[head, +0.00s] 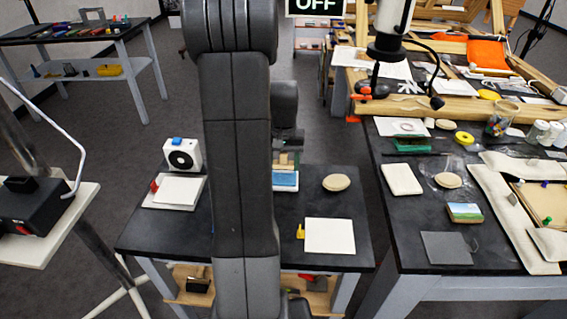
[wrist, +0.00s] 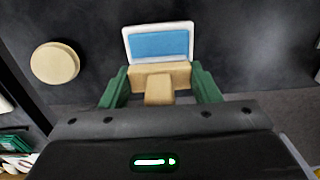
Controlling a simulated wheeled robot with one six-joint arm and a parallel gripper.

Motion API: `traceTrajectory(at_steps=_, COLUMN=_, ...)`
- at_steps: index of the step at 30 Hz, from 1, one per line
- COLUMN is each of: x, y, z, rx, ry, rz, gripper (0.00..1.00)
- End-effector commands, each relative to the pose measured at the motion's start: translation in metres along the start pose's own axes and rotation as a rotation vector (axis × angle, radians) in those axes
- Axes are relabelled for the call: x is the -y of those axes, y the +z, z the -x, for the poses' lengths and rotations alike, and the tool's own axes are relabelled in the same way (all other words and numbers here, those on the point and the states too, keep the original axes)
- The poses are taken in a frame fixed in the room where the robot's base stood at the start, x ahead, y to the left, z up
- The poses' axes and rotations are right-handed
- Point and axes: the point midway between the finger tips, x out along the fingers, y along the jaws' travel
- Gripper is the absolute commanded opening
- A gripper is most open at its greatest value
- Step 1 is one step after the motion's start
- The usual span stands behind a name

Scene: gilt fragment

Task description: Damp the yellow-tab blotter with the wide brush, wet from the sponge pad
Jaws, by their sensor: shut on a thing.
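My gripper (wrist: 160,82) is shut on the wide brush (wrist: 160,75), a pale wooden block and handle between green fingers. The sponge pad (wrist: 160,44), blue in a white tray, lies just beyond the brush in the wrist view. It also shows in the head view (head: 285,180), partly hidden by my arm. I cannot tell whether the brush touches the pad. The brush's bristles are hidden. The yellow-tab blotter (head: 330,236) is a white square lying flat at the black table's front right, its yellow tab (head: 300,231) at its left edge.
A white blotter with a red tab (head: 180,190) lies at the table's left, before a white device (head: 183,154). A round pale disc (head: 337,182) lies right of the sponge pad, also in the wrist view (wrist: 55,63). A cluttered dark bench (head: 425,283) stands at right.

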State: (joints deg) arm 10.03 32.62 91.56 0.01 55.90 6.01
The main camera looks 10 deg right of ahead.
Motion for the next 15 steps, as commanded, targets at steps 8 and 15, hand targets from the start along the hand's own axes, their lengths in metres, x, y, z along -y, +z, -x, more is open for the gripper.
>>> traceTrajectory(at_steps=8, x=0.0, y=0.0, z=0.026, rx=-0.001, ry=0.0, rz=0.0, gripper=0.38)
traceTrajectory(at_steps=15, x=0.0, y=0.0, z=0.042, rx=-0.002, ry=0.0, rz=0.0, gripper=0.38)
